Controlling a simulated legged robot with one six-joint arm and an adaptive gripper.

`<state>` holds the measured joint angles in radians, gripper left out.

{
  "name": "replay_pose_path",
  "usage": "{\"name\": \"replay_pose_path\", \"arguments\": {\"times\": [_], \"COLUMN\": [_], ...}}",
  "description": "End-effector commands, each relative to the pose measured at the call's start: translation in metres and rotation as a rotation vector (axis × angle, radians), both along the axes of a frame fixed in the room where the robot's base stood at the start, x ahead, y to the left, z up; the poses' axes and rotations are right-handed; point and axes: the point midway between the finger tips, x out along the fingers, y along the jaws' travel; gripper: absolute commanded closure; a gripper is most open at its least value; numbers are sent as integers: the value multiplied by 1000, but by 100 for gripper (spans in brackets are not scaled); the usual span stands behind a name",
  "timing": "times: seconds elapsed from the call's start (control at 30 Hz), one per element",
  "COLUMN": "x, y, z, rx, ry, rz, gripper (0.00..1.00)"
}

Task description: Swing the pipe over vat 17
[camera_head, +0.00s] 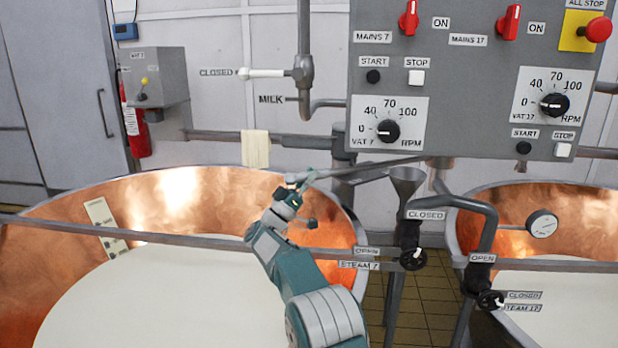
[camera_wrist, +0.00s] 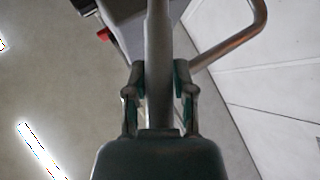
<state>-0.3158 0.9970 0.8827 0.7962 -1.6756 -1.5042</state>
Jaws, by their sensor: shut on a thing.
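My gripper (camera_head: 298,184) is over the right part of the left copper vat (camera_head: 185,188), which holds a white liquid. It is shut on the free end of a thin grey pipe (camera_head: 365,166). The pipe runs right from the gripper, below the control panel. In the wrist view the grey pipe (camera_wrist: 158,45) passes between both fingers of my gripper (camera_wrist: 159,95). Vat 17, the right copper vat (camera_head: 540,195), stands beyond a gap on the right, with white liquid and a dial gauge (camera_head: 542,224). The pipe's end is not over it.
The grey control panel (camera_head: 460,70) hangs above the pipe. A funnel (camera_head: 406,180) and the valve handles (camera_head: 413,258) stand between the vats. A horizontal rail (camera_head: 180,238) crosses the left vat. A cloth (camera_head: 256,149) hangs on the wall pipe.

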Motion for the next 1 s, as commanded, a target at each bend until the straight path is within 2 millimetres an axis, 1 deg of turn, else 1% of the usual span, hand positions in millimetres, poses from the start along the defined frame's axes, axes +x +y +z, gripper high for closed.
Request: {"name": "replay_pose_path", "arguments": {"times": [0.03, 0.23, 0.27, 0.3, 0.33, 0.77, 0.87, 1.0], "x": [3, 3, 3, 3, 3, 1, -1, -9], "y": [3, 3, 3, 3, 3, 2, 8, 25], "z": [-2, -2, -2, -2, -2, -2, -8, -26], "rx": [-6, -7, -7, -7, -7, -3, -3, -6], "ry": [13, 13, 13, 13, 13, 9, 12, 13], "rz": [13, 14, 14, 14, 14, 10, 11, 12], "gripper": [100, 100, 62, 44, 32, 32, 32, 32]}}
